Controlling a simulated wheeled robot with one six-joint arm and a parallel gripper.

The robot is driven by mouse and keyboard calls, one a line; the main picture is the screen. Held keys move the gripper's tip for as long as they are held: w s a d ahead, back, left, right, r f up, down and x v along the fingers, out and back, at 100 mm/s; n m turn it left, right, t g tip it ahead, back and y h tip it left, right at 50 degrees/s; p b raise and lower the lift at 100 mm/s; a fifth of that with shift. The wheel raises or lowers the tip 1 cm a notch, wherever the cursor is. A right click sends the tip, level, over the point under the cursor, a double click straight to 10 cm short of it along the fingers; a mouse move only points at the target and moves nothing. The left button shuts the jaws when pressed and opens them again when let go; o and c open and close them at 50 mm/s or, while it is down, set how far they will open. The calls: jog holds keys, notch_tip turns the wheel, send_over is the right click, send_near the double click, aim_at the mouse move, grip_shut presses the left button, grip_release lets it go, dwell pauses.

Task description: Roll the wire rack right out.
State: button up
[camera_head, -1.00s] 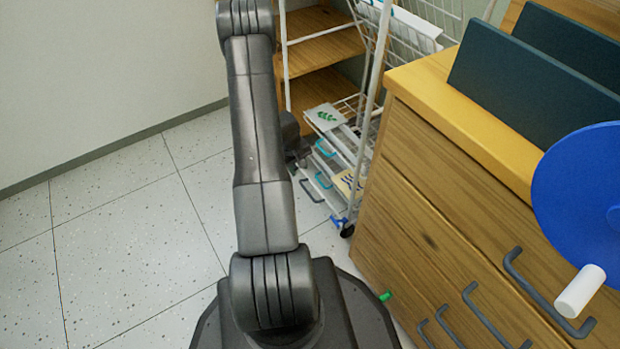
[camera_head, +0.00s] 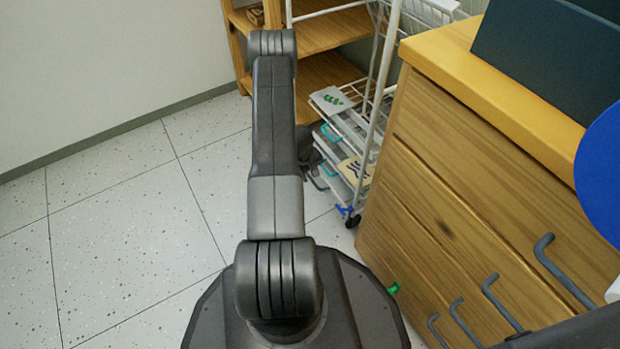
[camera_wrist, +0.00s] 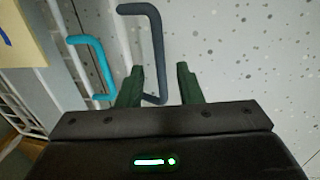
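The white wire rack (camera_head: 383,85) stands at the back, between a wooden shelf and a wooden drawer cabinet. It has a tall frame, stacked trays with teal and dark grey handles, and a dark castor (camera_head: 352,221) at its near corner. My gripper (camera_wrist: 160,82) is open, its two dark green fingers apart. In the wrist view a dark grey handle (camera_wrist: 157,45) reaches down between the fingers, nearer the left one. A teal handle (camera_wrist: 101,62) lies left of the fingers. In the head view my arm hides most of my gripper, at the rack's left side.
The wooden shelf (camera_head: 325,32) is behind the rack. Speckled floor (camera_head: 120,240) lies clear on the left.

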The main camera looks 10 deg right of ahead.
jog(key=shift+f, duration=0.45)
jog(key=shift+c, duration=0.2)
grip_shut()
jog(key=shift+r, duration=0.1)
